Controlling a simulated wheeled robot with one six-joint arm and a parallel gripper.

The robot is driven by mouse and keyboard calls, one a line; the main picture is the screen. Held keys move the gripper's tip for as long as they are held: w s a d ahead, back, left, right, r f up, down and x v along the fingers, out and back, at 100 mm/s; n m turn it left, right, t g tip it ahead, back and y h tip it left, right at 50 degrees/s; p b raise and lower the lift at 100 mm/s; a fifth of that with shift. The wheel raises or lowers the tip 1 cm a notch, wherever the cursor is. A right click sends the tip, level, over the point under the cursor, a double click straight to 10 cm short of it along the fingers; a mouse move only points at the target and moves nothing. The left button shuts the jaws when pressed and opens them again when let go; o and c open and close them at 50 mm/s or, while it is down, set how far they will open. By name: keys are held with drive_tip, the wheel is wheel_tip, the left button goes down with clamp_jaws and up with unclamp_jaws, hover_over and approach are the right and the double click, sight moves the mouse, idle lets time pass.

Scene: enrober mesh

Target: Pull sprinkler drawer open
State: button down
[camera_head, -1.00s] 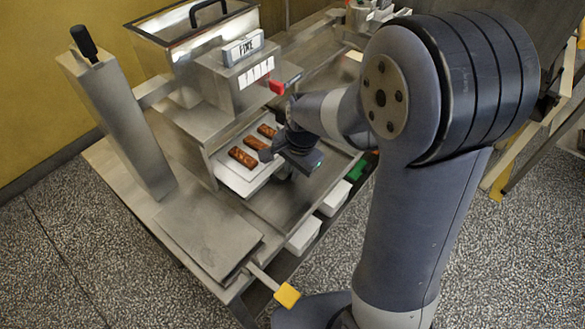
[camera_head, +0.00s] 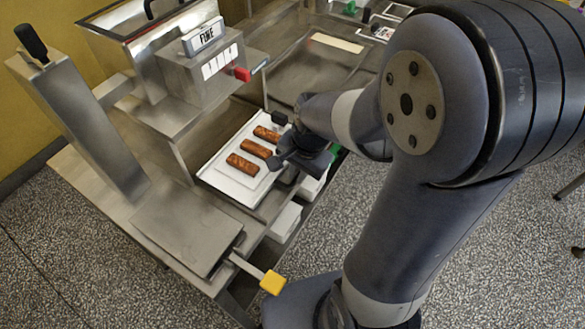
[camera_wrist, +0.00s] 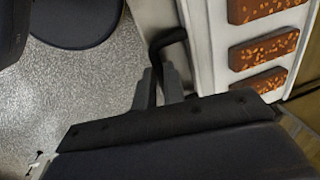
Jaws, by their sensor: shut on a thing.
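The sprinkler drawer (camera_head: 225,180) is a white tray slid out from under the steel machine labelled FINE (camera_head: 200,75). Several brown speckled bars (camera_head: 256,148) lie on it in a row. In the wrist view, the drawer's white edge (camera_wrist: 196,45) runs down the right of centre, with bars (camera_wrist: 264,50) beside it. My gripper (camera_head: 283,160) is at the drawer's outer side. In the wrist view, its fingers (camera_wrist: 163,82) are shut on a dark bent handle (camera_wrist: 168,40) beside the drawer edge. My gripper partly hides the drawer's outer side in the head view.
White bins (camera_head: 285,222) sit below the bench edge. A flat steel plate (camera_head: 188,225) lies left of the drawer. Speckled floor is open at the lower left.

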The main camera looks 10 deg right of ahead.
drive_tip(key=c, duration=1.5)
unclamp_jaws()
drive_tip(key=r, duration=0.3)
drive_tip(key=s+d+r, duration=0.1)
drive_tip(key=r, duration=0.6)
drive_tip(key=shift+s+d+r+p, duration=0.15)
drive_tip(key=shift+r+p, duration=0.2)
drive_tip(key=shift+p, duration=0.05)
drive_tip(key=shift+f, duration=0.1)
drive_tip(key=f, duration=0.3)
drive_tip(key=w+a+f, duration=0.1)
drive_tip(key=f, duration=0.3)
drive_tip(key=f+b, duration=0.1)
drive_tip(key=f, duration=0.2)
drive_tip(key=shift+w+a+f, duration=0.2)
drive_tip(key=shift+f, duration=0.15)
drive_tip(key=shift+w+a+r, duration=0.1)
drive_tip(key=shift+w+a, duration=0.2)
drive_tip(key=shift+w, duration=0.05)
drive_tip(key=shift+s, duration=0.1)
